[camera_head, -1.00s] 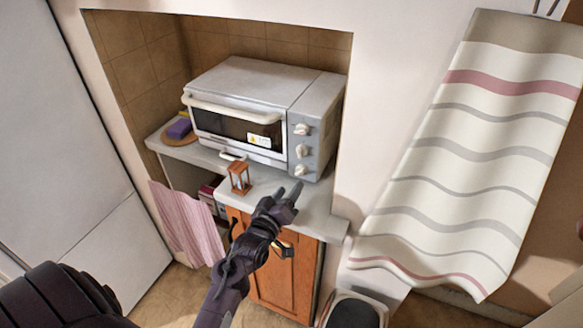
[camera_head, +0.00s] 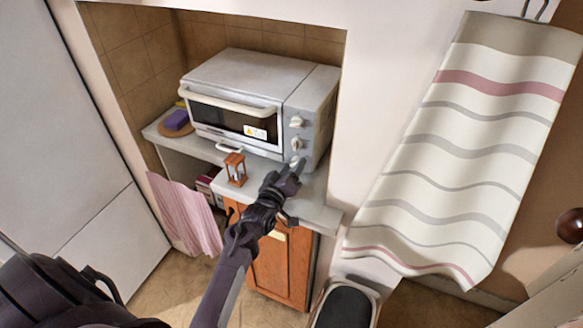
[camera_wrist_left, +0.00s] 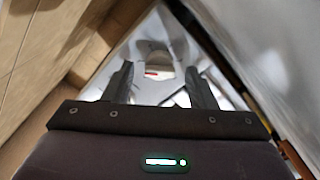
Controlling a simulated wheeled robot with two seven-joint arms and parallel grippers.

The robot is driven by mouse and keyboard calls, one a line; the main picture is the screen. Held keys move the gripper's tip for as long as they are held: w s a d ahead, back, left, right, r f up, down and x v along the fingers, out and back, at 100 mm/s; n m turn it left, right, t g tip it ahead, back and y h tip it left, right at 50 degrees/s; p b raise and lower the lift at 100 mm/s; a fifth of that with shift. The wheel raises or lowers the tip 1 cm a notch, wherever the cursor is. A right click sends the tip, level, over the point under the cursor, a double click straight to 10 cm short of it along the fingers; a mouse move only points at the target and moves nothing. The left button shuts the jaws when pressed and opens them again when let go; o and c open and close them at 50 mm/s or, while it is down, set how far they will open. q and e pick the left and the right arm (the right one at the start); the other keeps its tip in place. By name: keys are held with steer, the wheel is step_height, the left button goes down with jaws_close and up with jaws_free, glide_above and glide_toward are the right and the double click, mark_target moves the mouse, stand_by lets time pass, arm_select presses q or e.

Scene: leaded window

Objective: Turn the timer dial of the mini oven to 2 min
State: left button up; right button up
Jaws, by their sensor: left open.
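The white mini oven (camera_head: 245,95) stands in a tiled niche with its door shut. Its right panel carries three knobs in a column: the top knob (camera_head: 297,122), the middle knob (camera_head: 297,144) and the bottom knob (camera_head: 296,161). Their markings are too small to read. My left gripper (camera_head: 294,168) is open, with its fingertips at the bottom knob, partly covering it. In the left wrist view the two fingers (camera_wrist_left: 158,85) stand apart, with a blurred pale knob shape (camera_wrist_left: 155,58) beyond them. I cannot tell whether they touch it. My right gripper is not in view.
A striped towel (camera_head: 455,150) hangs at the right.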

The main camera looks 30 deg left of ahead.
arm_select(q)
steer(key=c, duration=0.9)
steer(key=shift+m, duration=0.5)
steer(key=shift+c, duration=0.3)
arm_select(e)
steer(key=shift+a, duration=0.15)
arm_select(q)
steer(key=o, duration=1)
steer(key=shift+c, duration=0.2)
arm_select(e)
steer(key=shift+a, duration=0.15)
arm_select(q)
steer(key=shift+s, duration=0.1)
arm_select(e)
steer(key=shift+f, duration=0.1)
arm_select(q)
steer(key=shift+s+f, duration=0.1)
steer(key=shift+s, duration=0.25)
steer(key=s, duration=0.2)
steer(key=s+b, duration=0.1)
steer(key=s, duration=0.4)
steer(key=shift+d+b, duration=0.25)
steer(key=shift+b, duration=0.15)
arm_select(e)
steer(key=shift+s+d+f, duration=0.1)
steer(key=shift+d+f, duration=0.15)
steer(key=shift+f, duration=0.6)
